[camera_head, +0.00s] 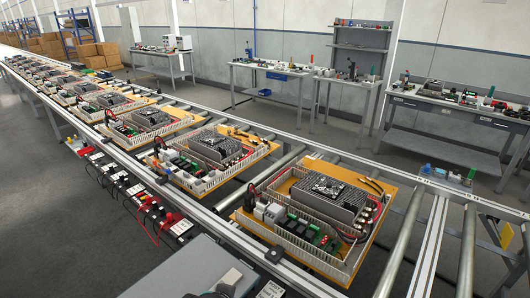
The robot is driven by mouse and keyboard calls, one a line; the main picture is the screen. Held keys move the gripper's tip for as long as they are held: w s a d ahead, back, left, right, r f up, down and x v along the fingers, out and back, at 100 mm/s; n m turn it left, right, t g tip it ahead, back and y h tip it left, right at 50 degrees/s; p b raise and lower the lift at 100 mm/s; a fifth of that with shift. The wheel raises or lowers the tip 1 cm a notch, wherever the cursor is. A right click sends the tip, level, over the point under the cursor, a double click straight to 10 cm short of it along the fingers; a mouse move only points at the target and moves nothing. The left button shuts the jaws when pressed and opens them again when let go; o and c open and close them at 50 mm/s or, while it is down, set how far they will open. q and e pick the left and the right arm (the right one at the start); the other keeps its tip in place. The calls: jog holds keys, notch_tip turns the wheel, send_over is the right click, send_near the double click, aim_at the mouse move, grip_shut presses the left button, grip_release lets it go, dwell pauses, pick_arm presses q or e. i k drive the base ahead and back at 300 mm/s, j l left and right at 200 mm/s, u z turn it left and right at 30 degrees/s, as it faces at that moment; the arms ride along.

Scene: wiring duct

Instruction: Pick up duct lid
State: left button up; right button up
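No separate duct lid can be made out in the head view. The nearest orange panel (345,266) lies on the conveyor and carries white slotted wiring duct (290,252) along its near edge. A dark grey unit (328,188), green circuit boards (306,231) and loose cables sit on the same panel. Neither gripper can be made out. A small dark shape at the bottom edge is cut off, and I cannot tell what it is.
More panels (208,158) stand in a row along the conveyor. A grey surface (190,272) fills the bottom left. Black and red devices (145,209) line the near rail. Workbenches (445,116) stand along the wall; bare rollers (402,243) lie right of the nearest panel.

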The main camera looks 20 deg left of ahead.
aim_at(213, 174)
jog(key=u, duration=2.9)
jog(key=i+j+u, duration=0.2)
jog(key=u, duration=0.2)
jog(key=i+j+u, duration=0.2)
jog(key=u, duration=0.2)
jog(key=i+u, duration=0.2)
jog(key=u, duration=0.2)
jog(key=i+l+z, duration=0.25)
jog(key=i+z, duration=1.05)
jog(key=i+j+z, duration=0.3)
jog(key=i+z, duration=0.15)
jog(key=i+l+z, duration=0.15)
jog(key=i+z, duration=0.75)
jog(key=i+j+z, duration=0.2)
jog(key=i+z, duration=0.2)
jog(key=i, duration=0.15)
jog(key=i+j+z, duration=0.45)
jog(key=i+l+z, duration=0.2)
jog(key=z, duration=0.3)
jog(key=i+l+z, duration=0.1)
jog(key=i+z, duration=0.55)
jog(key=z, duration=0.3)
jog(key=i+j+z, duration=0.1)
jog(key=i+z, duration=0.15)
jog(key=z, duration=0.25)
jog(key=i+z, duration=0.65)
